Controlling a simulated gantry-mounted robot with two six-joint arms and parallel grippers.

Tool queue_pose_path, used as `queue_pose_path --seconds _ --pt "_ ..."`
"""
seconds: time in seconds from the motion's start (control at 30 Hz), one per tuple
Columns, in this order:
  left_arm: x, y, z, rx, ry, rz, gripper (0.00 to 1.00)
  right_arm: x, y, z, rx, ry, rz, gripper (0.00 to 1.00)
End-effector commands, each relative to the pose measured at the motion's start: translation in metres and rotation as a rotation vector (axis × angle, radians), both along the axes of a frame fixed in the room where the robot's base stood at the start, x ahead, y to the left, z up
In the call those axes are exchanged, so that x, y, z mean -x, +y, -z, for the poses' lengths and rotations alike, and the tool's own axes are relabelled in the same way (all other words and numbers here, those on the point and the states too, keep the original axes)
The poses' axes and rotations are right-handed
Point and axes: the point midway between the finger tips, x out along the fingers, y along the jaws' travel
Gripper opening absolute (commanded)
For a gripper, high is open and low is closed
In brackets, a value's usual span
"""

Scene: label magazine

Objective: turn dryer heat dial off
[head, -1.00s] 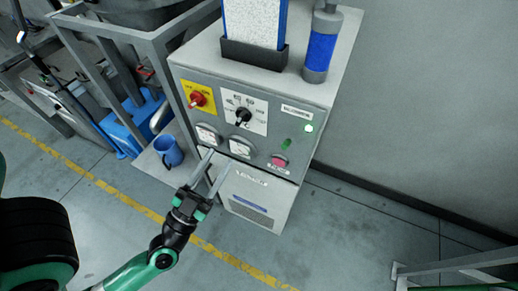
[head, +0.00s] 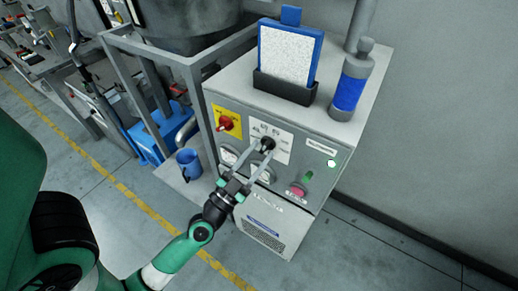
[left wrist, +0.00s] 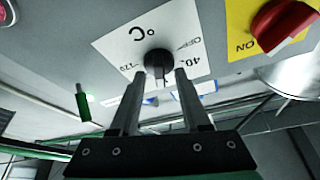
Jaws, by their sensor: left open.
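The black heat dial (head: 267,144) sits on a white scale plate (head: 282,139) on the dryer's front panel (head: 238,150). In the left wrist view the dial (left wrist: 158,62) is seen close, with "°C", "40" and "OFF" printed around it; the picture is turned upside down. My left gripper (head: 262,154) is open, its two fingers reaching up to the dial. In the left wrist view the fingertips (left wrist: 158,75) lie on either side of the dial's lower part; whether they touch it I cannot tell. My right gripper is out of view.
A red switch (head: 225,123) on a yellow plate sits left of the dial. A blue mug (head: 189,163) stands on a shelf at left. A filter panel (head: 289,55) and blue cylinder (head: 350,90) top the dryer.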

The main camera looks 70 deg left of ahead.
Motion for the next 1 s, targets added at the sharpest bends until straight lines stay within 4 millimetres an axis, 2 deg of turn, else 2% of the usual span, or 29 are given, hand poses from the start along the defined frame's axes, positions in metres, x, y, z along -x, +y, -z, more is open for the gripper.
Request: queue_pose_path --seconds 0.27,0.5,0.53,1.0 --pt "-0.0022 0.0013 -0.0003 0.0 0.0 0.0 0.46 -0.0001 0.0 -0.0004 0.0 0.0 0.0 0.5" --pt "-0.0021 0.0011 -0.0003 0.0 0.0 0.0 0.03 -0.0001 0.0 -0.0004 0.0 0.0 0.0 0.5" --pt "-0.0021 0.0011 -0.0003 0.0 0.0 0.0 0.0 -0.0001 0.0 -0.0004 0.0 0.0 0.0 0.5" --pt "-0.0025 0.0005 -0.0013 0.019 -0.013 0.002 0.0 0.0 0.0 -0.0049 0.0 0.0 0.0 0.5"
